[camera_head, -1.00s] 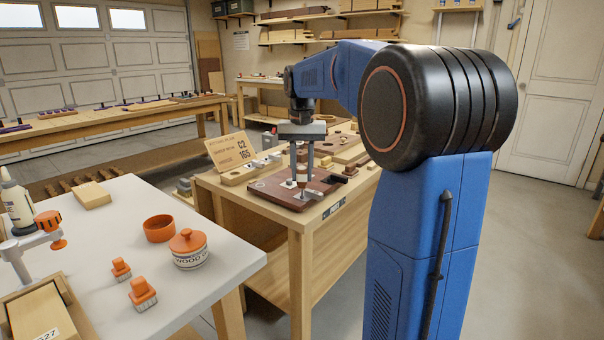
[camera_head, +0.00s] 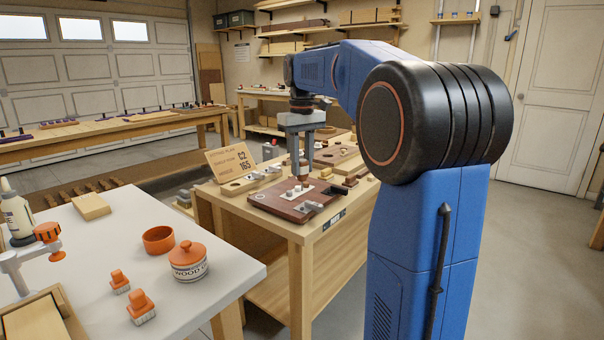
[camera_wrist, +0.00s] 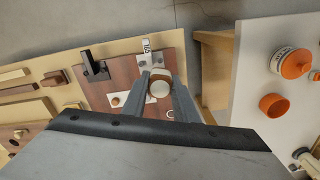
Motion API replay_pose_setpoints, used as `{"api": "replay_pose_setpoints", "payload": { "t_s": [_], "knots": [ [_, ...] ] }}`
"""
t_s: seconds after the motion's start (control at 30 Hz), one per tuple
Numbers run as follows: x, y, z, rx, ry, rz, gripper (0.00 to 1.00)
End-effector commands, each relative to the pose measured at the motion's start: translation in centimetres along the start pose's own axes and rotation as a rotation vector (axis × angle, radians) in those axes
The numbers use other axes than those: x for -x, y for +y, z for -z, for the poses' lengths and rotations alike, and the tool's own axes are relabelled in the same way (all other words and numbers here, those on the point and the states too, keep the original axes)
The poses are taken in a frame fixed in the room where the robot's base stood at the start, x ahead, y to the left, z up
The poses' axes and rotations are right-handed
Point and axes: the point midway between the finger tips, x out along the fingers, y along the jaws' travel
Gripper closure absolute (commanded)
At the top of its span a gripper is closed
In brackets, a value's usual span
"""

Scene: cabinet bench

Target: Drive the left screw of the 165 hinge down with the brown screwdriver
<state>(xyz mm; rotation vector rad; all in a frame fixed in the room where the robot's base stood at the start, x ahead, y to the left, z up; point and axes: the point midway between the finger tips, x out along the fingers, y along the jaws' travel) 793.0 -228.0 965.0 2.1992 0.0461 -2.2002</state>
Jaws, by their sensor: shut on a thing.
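My gripper (camera_head: 299,172) is over the brown board (camera_head: 277,204) on the wooden bench. It is shut on a brown-and-cream tool, the screwdriver (camera_head: 304,181), seen end-on as a round cream cap (camera_wrist: 159,89) between the fingers in the wrist view. A pale metal hinge plate (camera_wrist: 118,98) lies on the board below the fingers, with a small brownish round part on it. The screwdriver's tip and the left screw are hidden or too small to tell.
A dark bracket (camera_wrist: 93,66) stands on the board beside the hinge. A card reading C2 and 165 (camera_head: 231,162) stands behind the board, near wooden blocks.

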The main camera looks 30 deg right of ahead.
Motion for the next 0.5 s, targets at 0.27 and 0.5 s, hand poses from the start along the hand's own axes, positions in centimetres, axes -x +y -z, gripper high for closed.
{"api": "replay_pose_setpoints", "payload": {
  "t_s": [0.27,0.5],
  "knots": [
    [0.9,0.0,-0.1,0.120,-0.001,0.000,0.97],
    [-0.3,0.0,-0.1,0.123,-0.001,0.000,0.97]
  ]
}}
